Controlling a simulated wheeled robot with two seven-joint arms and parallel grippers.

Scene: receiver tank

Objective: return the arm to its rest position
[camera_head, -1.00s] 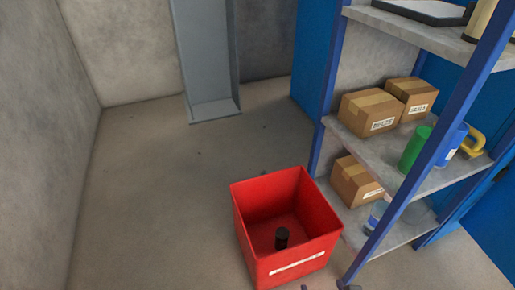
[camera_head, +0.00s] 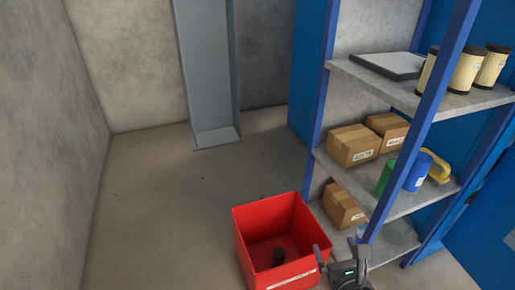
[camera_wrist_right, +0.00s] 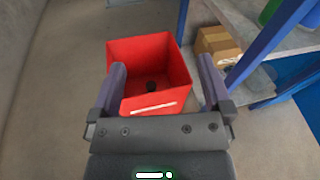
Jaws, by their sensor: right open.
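My right gripper (camera_head: 341,250) shows at the bottom of the head view, beside the right side of a red bin (camera_head: 243,232). In the right wrist view, its two fingers (camera_wrist_right: 160,88) are spread apart with nothing between them, and the red bin (camera_wrist_right: 183,75) lies beyond them. My left gripper is not in view.
A blue-framed shelf unit (camera_head: 420,120) stands right of the bin, close to my right gripper. It holds cardboard boxes (camera_head: 352,146), a green cylinder (camera_head: 386,178), a blue mug (camera_head: 418,171) and cream canisters (camera_head: 467,69). A grey column (camera_head: 207,75) stands behind. Floor left of the bin is clear.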

